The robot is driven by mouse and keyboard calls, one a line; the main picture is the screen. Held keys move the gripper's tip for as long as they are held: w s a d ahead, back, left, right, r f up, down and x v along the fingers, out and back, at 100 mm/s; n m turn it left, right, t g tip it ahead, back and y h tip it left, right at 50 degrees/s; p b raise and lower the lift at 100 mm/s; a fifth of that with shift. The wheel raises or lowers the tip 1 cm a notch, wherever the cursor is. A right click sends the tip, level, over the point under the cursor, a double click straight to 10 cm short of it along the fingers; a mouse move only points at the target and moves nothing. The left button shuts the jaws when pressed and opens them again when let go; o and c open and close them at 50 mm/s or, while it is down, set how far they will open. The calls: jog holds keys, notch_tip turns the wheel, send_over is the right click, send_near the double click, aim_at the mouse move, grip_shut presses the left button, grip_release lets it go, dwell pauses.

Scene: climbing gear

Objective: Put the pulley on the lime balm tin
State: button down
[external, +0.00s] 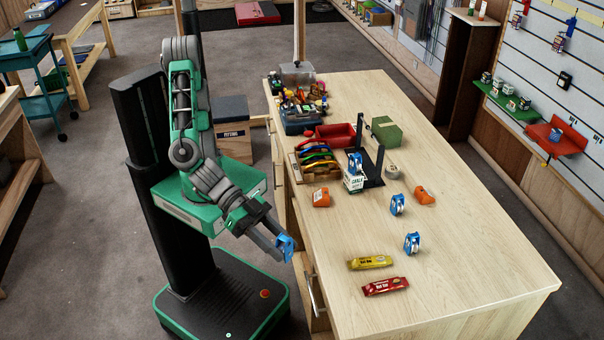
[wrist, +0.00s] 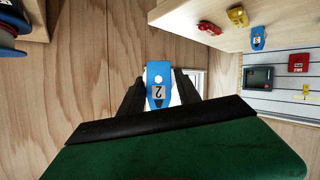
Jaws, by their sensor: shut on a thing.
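My gripper (external: 279,248) is shut on a blue pulley (external: 287,244), held in the air off the left edge of the workbench. In the wrist view the pulley (wrist: 158,73) sits between the fingers, with a label that looks like a 2. A small, round, pale tin (external: 392,170) stands on the bench right of the black stand; its lime colour is not clear at this size. Two other blue pulleys (external: 397,205) (external: 412,243) stand on the bench. Another blue pulley (external: 354,162) is at a white chalk box (external: 355,183).
The wooden bench (external: 470,250) is clear at right and front. Yellow (external: 370,262) and red (external: 386,286) bars lie near the front. Orange items (external: 321,197) (external: 425,195), a black stand (external: 374,166), a green box (external: 386,132) and a red bin (external: 335,135) stand farther back.

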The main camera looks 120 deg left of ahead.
jog(key=s+d+r+m+h, duration=0.1)
jog(key=s+d+r, duration=0.1)
jog(key=s, duration=0.4)
jog(key=s+a+n+g+y, duration=0.1)
jog(key=s+a+n+y, duration=0.1)
jog(key=a, duration=0.5)
jog(key=s+a+f+n+g+y, duration=0.1)
jog(key=s+a+n+y, duration=0.2)
jog(key=a, duration=0.5)
jog(key=s+a+f+n+g+y, duration=0.1)
jog(key=s+a+n+y, duration=0.2)
jog(key=a+n+y, duration=0.2)
jog(key=a+y, duration=0.1)
jog(key=a, duration=0.2)
jog(key=shift+a+f, duration=0.2)
